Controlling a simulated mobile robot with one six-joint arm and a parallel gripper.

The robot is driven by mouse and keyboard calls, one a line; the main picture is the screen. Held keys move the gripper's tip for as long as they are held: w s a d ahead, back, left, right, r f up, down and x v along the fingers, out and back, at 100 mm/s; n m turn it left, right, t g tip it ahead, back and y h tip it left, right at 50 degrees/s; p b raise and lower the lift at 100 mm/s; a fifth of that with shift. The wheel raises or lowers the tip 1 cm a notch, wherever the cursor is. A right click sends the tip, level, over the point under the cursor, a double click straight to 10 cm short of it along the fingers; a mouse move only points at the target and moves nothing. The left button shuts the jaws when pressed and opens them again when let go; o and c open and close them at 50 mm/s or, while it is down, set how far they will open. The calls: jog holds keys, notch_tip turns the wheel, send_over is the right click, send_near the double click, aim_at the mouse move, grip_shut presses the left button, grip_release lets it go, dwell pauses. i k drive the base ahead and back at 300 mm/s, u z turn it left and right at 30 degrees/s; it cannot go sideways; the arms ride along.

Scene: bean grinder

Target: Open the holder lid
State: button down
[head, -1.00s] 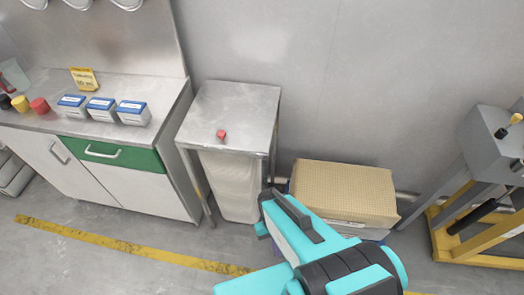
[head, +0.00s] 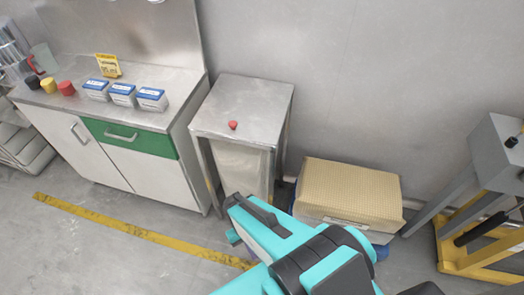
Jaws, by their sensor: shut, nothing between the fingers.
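My gripper (head: 236,218), teal and white with a dark grey bar, is at lower centre, its tip pointing up and left. It looks shut and empty, in front of the small steel stand (head: 243,98) in the picture. A small red knob (head: 233,125) sits on the stand's flat top, above and apart from my gripper. A pale bin-like body (head: 242,165) shows under the top, its lower part hidden by my arm. I cannot tell for certain which part is the holder lid.
Left is a counter (head: 150,112) with a green drawer (head: 130,140) and several blue-and-white boxes (head: 122,95). A tan-topped carton (head: 350,190) stands right of the stand. A grey-and-yellow frame (head: 490,215) stands far right. Floor is clear at lower left.

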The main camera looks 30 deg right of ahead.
aim_at(248, 109)
jog(key=u, duration=0.6)
jog(key=k, duration=1.5)
jog(key=u, duration=0.35)
jog(key=i, duration=1)
